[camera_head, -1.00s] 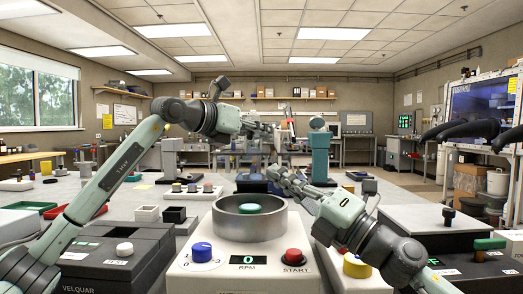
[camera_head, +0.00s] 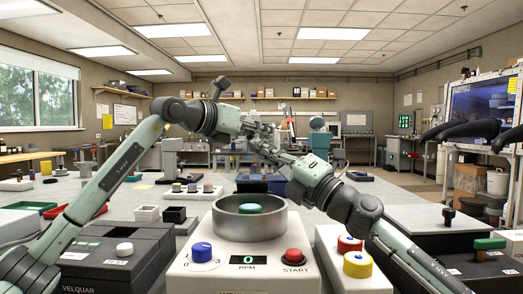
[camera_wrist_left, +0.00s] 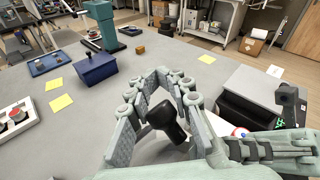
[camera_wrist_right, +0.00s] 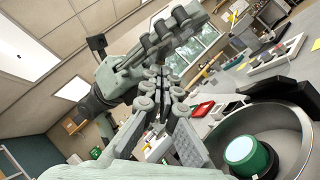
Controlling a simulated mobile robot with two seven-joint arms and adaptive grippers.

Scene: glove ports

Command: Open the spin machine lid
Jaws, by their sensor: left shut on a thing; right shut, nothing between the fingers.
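The spin machine (camera_head: 222,271) is a white box with a round grey bowl (camera_head: 249,226), an RPM display, a blue knob and a red START button. A green piece with a pale top (camera_head: 249,209) sits inside the bowl; it also shows in the right wrist view (camera_wrist_right: 245,155). I cannot make out a lid for certain. My left gripper (camera_head: 268,130) is high behind the bowl, shut on a black knob-like piece (camera_wrist_left: 166,119). My right gripper (camera_head: 256,144) is shut and empty, close to the left gripper; whether they touch is unclear.
A dark VELQUAR box (camera_head: 110,262) stands left of the machine. A white box with red and yellow knobs (camera_head: 342,262) stands to its right, under my right arm. A blue box (camera_wrist_left: 98,69) and several small items lie farther back on the bench.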

